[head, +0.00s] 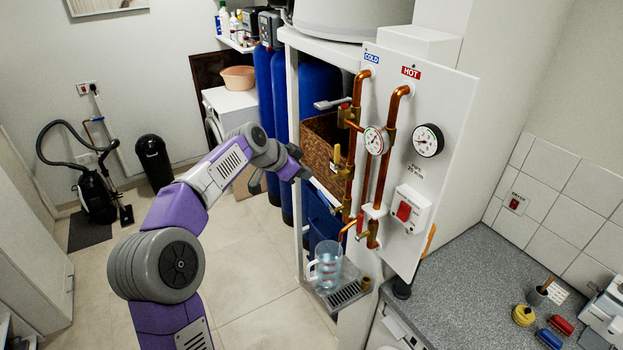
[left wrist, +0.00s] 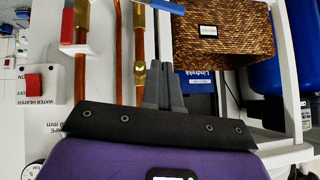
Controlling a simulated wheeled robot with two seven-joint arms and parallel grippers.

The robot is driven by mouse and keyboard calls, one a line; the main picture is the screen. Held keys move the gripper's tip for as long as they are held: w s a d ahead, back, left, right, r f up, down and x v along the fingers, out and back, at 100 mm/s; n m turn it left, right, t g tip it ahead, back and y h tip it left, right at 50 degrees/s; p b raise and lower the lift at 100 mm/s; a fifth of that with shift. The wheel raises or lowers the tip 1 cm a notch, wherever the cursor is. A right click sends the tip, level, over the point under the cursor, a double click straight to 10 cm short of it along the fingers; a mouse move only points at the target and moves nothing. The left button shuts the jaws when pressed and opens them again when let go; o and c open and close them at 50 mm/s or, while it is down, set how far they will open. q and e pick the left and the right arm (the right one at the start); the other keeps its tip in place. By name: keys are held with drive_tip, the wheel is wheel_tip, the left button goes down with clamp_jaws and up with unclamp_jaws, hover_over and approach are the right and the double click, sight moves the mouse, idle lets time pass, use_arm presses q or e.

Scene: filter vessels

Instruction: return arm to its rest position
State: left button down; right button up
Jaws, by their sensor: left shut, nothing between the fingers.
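My left arm comes in from the left in the head view and reaches toward the pipe panel (head: 455,105). Its left gripper (head: 305,174) is in front of the panel's left side, near the white frame post. In the left wrist view the two grey fingers of the left gripper (left wrist: 163,85) are together with nothing between them. Copper pipes (left wrist: 138,45) and a brown woven basket (left wrist: 222,38) show beyond the fingertips. I cannot tell whether the gripper touches anything. My right gripper is in neither view.
A clear jug (head: 326,268) with water stands on a drip tray (head: 350,292) below the pipes. Brass valves and two gauges (head: 428,140) sit on the panel. Tall blue vessels (head: 266,90) stand behind. A grey counter (head: 465,285) is at right. Floor (head: 255,265) is clear below the arm.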

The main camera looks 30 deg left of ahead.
use_arm(q)
drive_tip(key=shift+s+r, duration=0.25)
idle(0.3)
drive_tip(key=s+d+f+n+g, duration=0.15)
drive_tip(key=d+f, duration=0.35)
drive_tip(key=f, duration=0.6)
drive_tip(key=s+d+f+n+g, duration=0.1)
drive_tip(key=s+d+f+n, duration=0.3)
drive_tip(key=f, duration=0.7)
drive_tip(key=s+d+f+g, duration=0.15)
drive_tip(key=d+f, duration=0.35)
drive_tip(key=f, duration=0.7)
drive_tip(key=s+d+f+n+g, duration=0.1)
drive_tip(key=s+d+f, duration=0.3)
drive_tip(key=s, duration=0.4)
drive_tip(key=s+d+f+n+g, duration=0.25)
drive_tip(key=s+f, duration=0.25)
drive_tip(key=s, duration=0.4)
drive_tip(key=s+d+f+n+g, duration=0.1)
drive_tip(key=s+d+f, duration=0.3)
drive_tip(key=s, duration=0.4)
wheel_tip(320, 180, down, 14)
drive_tip(key=b, duration=1.4)
drive_tip(key=shift+f+h, duration=0.15)
drive_tip(key=shift+h, duration=0.25)
